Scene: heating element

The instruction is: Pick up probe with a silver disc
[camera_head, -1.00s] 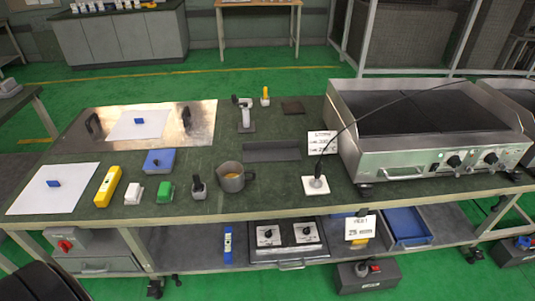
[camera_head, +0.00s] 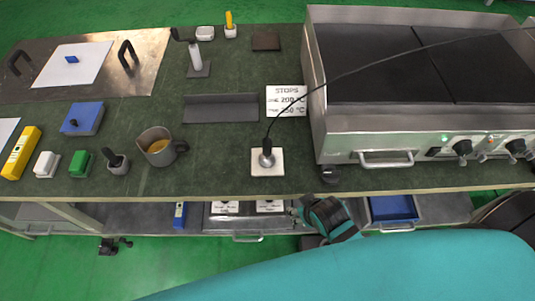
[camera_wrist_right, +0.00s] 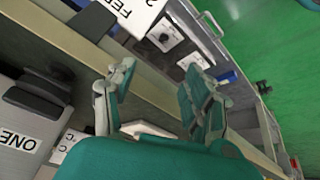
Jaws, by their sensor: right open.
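The probe (camera_head: 266,157) has a silver disc at its foot and a black handle with a long black cable. It stands upright on a white square plate (camera_head: 268,169) near the front edge of the workbench. My right gripper (camera_head: 306,217) is just beyond the bench's front edge, below and right of the probe and apart from it. In the right wrist view its two fingers (camera_wrist_right: 165,85) are spread and empty. I cannot make out the probe in the wrist view. My left gripper is out of view.
A steel grill (camera_head: 400,150) stands right of the probe, with the cable running over it. A sign (camera_head: 286,100) and a dark tray (camera_head: 220,108) lie behind the probe. A metal jug (camera_head: 158,148) stands to its left. The lower shelf holds a blue tray (camera_head: 392,208).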

